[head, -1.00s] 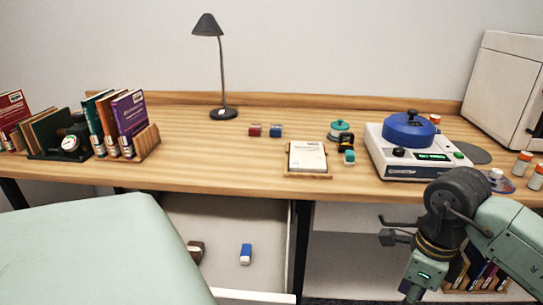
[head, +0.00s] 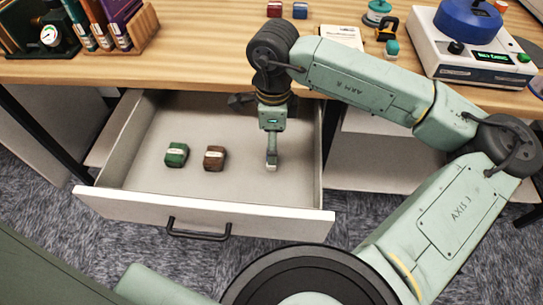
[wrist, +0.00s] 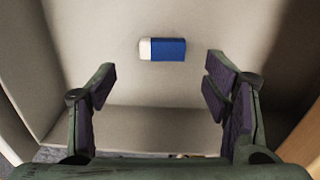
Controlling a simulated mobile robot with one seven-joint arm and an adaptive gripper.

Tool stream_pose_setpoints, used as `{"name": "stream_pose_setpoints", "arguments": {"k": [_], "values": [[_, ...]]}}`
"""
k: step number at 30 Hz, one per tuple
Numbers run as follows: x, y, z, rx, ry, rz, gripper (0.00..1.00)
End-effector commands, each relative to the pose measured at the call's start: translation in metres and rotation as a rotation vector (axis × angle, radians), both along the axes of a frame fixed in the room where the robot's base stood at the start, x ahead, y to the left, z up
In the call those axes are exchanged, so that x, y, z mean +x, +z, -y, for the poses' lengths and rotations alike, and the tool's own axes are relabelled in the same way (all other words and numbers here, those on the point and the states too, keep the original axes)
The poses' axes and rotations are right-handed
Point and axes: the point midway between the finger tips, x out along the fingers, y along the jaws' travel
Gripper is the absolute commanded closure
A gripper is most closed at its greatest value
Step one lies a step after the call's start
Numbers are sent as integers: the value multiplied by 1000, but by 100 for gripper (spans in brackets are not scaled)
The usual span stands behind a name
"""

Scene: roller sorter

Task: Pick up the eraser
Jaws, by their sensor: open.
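The eraser (wrist: 163,49), a small block with a white end and a blue sleeve, lies on the floor of the open drawer (head: 205,225). In the wrist view it is beyond my fingertips, near the middle between them, and not touched. My gripper (wrist: 160,82) is open and empty, with its two dark-padded fingers on either side of clear space. In the head view my gripper (head: 271,150) hangs over the right part of the drawer, and my arm and gripper hide most or all of the eraser.
A green block (head: 177,154) and a brown block (head: 214,158) lie in the drawer left of my gripper. The drawer walls stand around it. The wooden desk top (head: 190,62) is above the drawer's back, carrying a book rack (head: 137,37) and a blue-topped machine (head: 470,60).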

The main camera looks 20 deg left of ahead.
Motion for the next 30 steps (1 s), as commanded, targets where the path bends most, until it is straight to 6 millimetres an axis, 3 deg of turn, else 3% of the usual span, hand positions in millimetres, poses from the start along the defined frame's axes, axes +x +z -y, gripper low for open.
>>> {"name": "stream_pose_setpoints", "arguments": {"k": [7, 16, 23, 30], "values": [[-1, -19, -2, 2, 1, -4, 30], [1, -58, -5, 1, 1, 0, 30], [1, -61, -5, 0, 1, 1, 30], [1, -61, -5, 0, 1, 1, 45]]}}
